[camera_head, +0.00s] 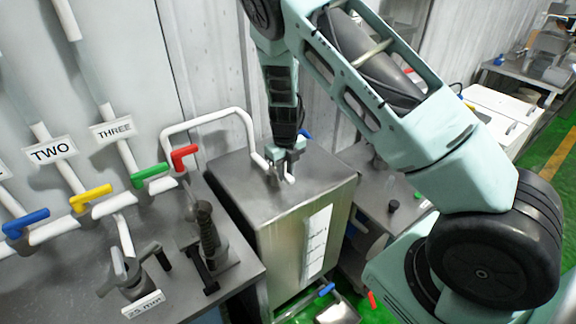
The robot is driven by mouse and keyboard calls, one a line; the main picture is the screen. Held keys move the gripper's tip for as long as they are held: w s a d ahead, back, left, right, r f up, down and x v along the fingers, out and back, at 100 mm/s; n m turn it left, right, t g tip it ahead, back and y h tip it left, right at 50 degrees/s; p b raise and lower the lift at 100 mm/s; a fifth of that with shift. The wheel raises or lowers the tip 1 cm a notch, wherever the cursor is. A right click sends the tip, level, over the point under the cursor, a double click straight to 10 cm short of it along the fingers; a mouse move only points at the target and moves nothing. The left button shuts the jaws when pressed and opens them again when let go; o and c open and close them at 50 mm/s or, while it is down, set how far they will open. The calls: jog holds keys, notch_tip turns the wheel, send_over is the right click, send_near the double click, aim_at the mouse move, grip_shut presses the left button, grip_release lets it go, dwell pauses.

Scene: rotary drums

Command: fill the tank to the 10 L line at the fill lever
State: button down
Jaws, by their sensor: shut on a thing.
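The metal tank (285,235) stands in the middle, a box with a flat top. A white scale strip (316,245) runs down its front face; its marks and the liquid level are too small to read. A white pipe (215,116) arches over from the left to the tank top. My gripper (284,160) points down at the tank top beside the pipe's end. It is shut on a small fitting there, mostly hidden by the fingers. A blue handle end (305,134) shows just behind the gripper; I cannot tell whether it belongs to the held part.
Blue (27,222), yellow (91,198), green (150,175) and red (184,157) valve handles sit on the wall pipes at left. A bench (180,290) with clamp-like fittings stands front left. Another blue handle (327,289) is low by the tank.

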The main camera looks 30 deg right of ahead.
jog(key=shift+a+m, duration=0.15)
jog(key=shift+m, duration=0.15)
jog(key=c, duration=1.3)
grip_release()
notch_tip(320, 180, up, 18)
jog(key=b, duration=0.3)
jog(key=shift+f, duration=0.25)
jog(key=s+a+f+n+g+y+b, duration=0.1)
jog(key=s+a+f+n+b, duration=0.1)
jog(key=s+a+n, duration=0.7)
jog(key=s+a+f+n+y+b, duration=0.1)
jog(key=s+a+n+b, duration=0.25)
jog(key=a+n, duration=0.55)
jog(key=s+a+f+n+b, duration=0.1)
jog(key=s+n, duration=0.5)
jog(key=n, duration=0.2)
jog(key=s+a+f+n+h, duration=0.1)
jog(key=s+n, duration=0.6)
jog(key=n, duration=0.2)
jog(key=s+a+f+n+t+b, duration=0.1)
jog(key=s+a+n, duration=0.1)
jog(key=s+n, duration=0.4)
jog(key=shift+s+a+n+b, duration=0.1)
jog(key=shift+s+n+b, duration=0.1)
jog(key=shift+n, duration=0.45)
jog(key=shift+s+n+b, duration=0.1)
jog(key=shift+n+b, duration=0.05)
jog(key=shift+n, duration=0.5)
